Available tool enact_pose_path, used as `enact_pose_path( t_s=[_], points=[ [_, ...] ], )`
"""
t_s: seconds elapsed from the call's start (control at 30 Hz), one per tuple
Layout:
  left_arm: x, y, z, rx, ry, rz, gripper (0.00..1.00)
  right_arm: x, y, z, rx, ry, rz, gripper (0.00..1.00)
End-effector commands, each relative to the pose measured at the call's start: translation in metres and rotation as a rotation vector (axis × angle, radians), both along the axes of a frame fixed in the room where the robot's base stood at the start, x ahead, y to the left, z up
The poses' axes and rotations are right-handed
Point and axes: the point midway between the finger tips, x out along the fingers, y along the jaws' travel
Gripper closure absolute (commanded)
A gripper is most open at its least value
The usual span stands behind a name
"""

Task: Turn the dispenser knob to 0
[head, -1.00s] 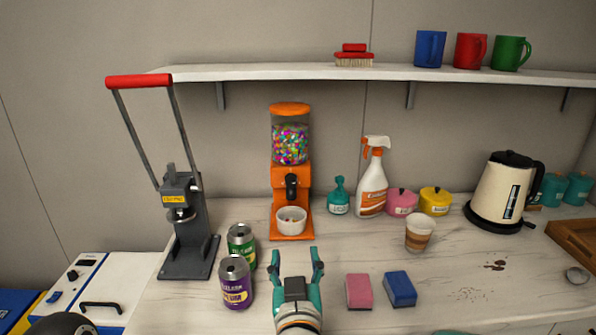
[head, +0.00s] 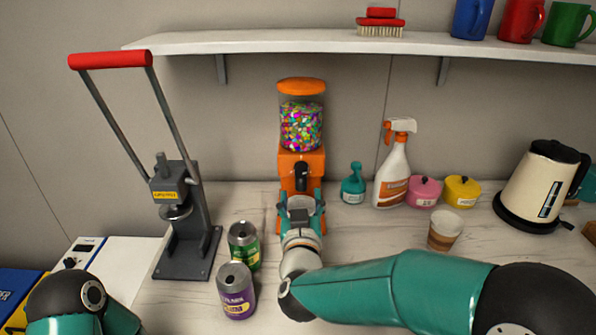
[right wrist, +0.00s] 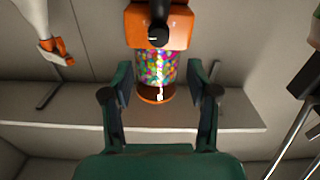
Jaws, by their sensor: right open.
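The orange dispenser (head: 301,162) stands against the back wall, its clear jar full of colourful candy. Its black knob (head: 301,175) is on the front. In the right wrist view, the dispenser appears upside down, with the knob (right wrist: 158,30) at the top edge bearing a small white mark. I cannot read any numbers. My right gripper (head: 301,198) is open and empty, in front of the dispenser and just below the knob in the head view. Its fingers (right wrist: 160,68) are spread, with nothing between them but background. The white bowl is mostly hidden behind this gripper. My left gripper is out of view.
A green can (head: 243,245) and a purple can (head: 236,290) stand left of my right wrist. The grey press (head: 188,220) is further left. A teal bottle (head: 353,184), spray bottle (head: 393,170) and paper cup (head: 444,230) stand to the right. The shelf (head: 300,43) runs above.

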Motion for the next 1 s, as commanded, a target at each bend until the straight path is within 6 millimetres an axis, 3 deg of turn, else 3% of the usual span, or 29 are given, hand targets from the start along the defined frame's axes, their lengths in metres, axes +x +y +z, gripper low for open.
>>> enact_pose_path(
  t_s=[0.2,0.4,0.6,0.9,1.0],
  points=[
    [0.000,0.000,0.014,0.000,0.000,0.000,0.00,0.049,-0.003,0.002,0.000,-0.001,-0.007,0.41],
    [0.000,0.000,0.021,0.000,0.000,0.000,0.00,0.079,-0.003,0.001,-0.001,-0.001,-0.006,0.41],
    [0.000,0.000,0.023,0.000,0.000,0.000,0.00,0.093,-0.003,0.000,0.000,0.001,-0.005,0.41],
    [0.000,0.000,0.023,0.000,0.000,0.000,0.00,0.095,-0.003,0.000,-0.001,0.000,-0.004,0.41],
    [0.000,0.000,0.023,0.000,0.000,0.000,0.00,0.094,-0.003,0.000,-0.001,0.000,-0.004,0.56]
  ],
)
